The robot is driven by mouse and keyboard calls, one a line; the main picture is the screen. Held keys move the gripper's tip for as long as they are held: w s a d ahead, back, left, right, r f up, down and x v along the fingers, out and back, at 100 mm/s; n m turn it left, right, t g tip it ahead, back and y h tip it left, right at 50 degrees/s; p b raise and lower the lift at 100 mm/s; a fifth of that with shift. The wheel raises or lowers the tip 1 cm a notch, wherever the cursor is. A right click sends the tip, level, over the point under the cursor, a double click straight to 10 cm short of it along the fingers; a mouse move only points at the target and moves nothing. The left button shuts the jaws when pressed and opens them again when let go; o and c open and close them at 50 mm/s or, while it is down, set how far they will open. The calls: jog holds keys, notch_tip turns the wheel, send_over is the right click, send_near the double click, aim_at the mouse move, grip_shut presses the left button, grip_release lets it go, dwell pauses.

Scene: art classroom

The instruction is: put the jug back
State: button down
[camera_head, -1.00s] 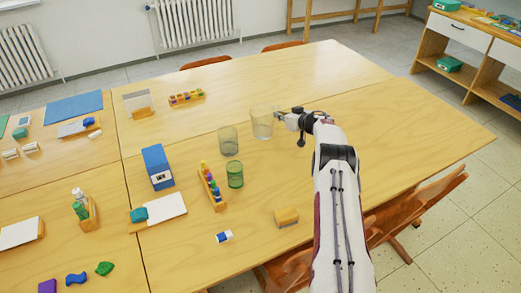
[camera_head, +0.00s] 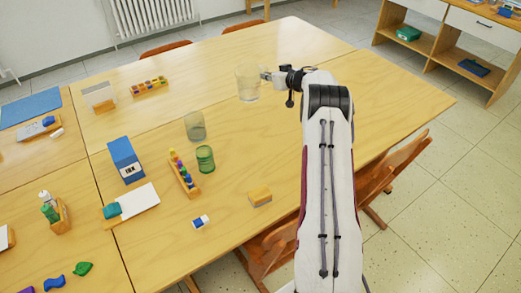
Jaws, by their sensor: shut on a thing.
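The jug seems to be the clear glass vessel (camera_head: 247,86), upright over the far part of the table. My gripper (camera_head: 267,76) is at its right side, shut on it. The fingertips are small and partly hidden. I cannot tell whether the jug's base touches the table or is a little above it. A grey glass (camera_head: 195,127) and a green glass (camera_head: 205,159) stand nearer, to the left of the jug, apart from it.
A blue box (camera_head: 125,160), a rack of coloured pegs (camera_head: 184,173) and a yellow block (camera_head: 260,196) stand on the near table. A tray of coloured pieces (camera_head: 149,87) lies at the back left. The wooden table (camera_head: 310,45) is clear behind the jug.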

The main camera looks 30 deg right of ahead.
jog(key=s+a, duration=0.3)
jog(key=s, duration=0.5)
jog(key=s+a+f, duration=0.1)
jog(key=s+a, duration=0.2)
jog(key=s, duration=0.6)
jog(key=shift+a, duration=0.15)
jog(key=shift+s, duration=0.1)
dwell(0.4)
notch_tip(320, 180, down, 6)
jog(key=shift+f, duration=0.15)
dwell(0.5)
jog(key=shift+f, duration=0.15)
jog(key=shift+f, duration=1.7)
jog(key=shift+f, duration=0.1)
